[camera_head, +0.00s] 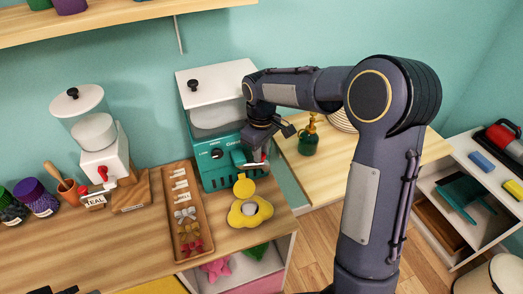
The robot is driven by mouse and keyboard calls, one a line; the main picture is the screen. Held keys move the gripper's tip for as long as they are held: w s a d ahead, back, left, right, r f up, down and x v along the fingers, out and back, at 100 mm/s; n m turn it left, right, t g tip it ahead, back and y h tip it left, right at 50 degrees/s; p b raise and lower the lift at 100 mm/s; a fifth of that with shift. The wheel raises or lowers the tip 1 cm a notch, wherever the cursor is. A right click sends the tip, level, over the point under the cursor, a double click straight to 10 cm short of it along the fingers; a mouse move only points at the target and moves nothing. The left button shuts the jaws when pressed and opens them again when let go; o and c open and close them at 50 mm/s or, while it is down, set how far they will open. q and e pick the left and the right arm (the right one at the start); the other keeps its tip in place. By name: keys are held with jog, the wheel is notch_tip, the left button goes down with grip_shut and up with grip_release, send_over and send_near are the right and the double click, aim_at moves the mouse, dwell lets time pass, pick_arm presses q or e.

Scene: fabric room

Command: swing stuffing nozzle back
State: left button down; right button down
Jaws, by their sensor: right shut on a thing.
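The stuffing machine (208,175) is a teal and white box with a clear front and a black-knobbed lid, standing against the wall. My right gripper (262,152) reaches down from the right and is shut on the nozzle at the machine's front right. The fingers are small here and the exact contact is partly hidden. Dark tips of what looks like my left gripper (56,290) show at the bottom left edge, mostly cut off.
A wooden tray (168,212) with small pieces lies left of the yellow piece. A green pump bottle (308,140) stands right of the machine.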

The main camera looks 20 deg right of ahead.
jog(key=c, duration=1.2)
grip_release()
jog(key=shift+r, duration=3.95)
jog(key=shift+c, duration=0.3)
